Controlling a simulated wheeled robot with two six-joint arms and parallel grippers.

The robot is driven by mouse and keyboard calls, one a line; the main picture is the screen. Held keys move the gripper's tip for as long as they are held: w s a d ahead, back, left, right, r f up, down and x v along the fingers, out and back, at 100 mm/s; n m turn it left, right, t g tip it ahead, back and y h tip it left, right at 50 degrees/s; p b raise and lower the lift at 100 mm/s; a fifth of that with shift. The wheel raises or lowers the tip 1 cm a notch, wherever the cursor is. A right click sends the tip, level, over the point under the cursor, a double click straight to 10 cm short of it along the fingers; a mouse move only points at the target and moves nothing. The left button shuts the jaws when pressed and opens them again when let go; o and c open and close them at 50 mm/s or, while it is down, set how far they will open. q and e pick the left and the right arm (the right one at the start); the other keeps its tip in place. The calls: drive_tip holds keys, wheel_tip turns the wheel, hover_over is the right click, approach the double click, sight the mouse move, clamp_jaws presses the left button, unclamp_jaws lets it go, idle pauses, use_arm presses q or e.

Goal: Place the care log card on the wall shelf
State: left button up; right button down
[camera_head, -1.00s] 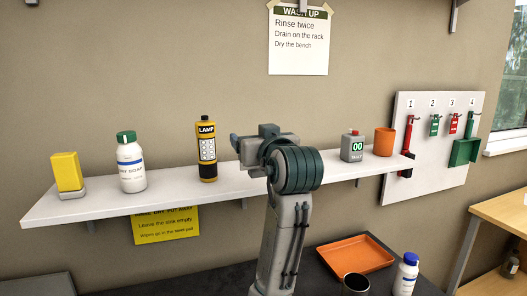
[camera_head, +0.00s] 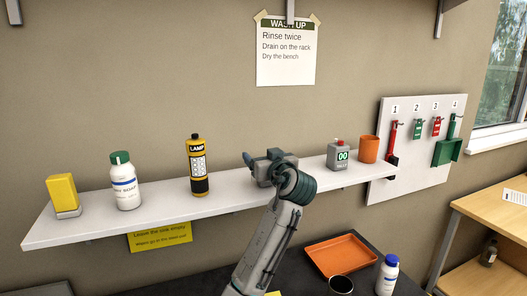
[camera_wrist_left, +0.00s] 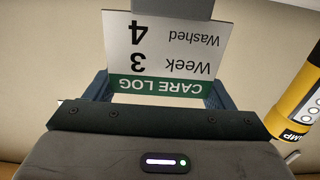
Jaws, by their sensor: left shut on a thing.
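The care log card (camera_wrist_left: 160,55), white with a green band, appears upside down in the left wrist view. My left gripper (camera_wrist_left: 158,88) is shut on it, with a blue-grey finger at each side. In the head view my left gripper (camera_head: 262,158) is over the middle of the white wall shelf (camera_head: 65,231), between the yellow lamp bottle and the grey tally counter. The card is hidden behind the gripper there. I cannot tell whether the card touches the shelf. My right gripper is not in view.
On the shelf stand a yellow block (camera_head: 62,190), a white soap bottle (camera_head: 125,185), the lamp bottle (camera_head: 197,165), the tally counter (camera_head: 338,155) and an orange cup (camera_head: 368,148). Below are an orange tray (camera_head: 338,252) and a dark bench. Bare shelf shows beside the gripper.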

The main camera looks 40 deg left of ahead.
use_arm(q)
drive_tip(key=shift+d+f, duration=0.1)
drive_tip(key=shift+f, duration=0.1)
drive_tip(key=o, duration=0.8)
drive_tip(key=shift+f, duration=0.1)
drive_tip(key=shift+c, duration=0.2)
drive_tip(key=o, duration=0.4)
drive_tip(key=shift+o, duration=0.2)
drive_tip(key=shift+r, duration=0.2)
drive_tip(key=b+v, duration=0.5)
drive_tip(key=v, duration=0.7)
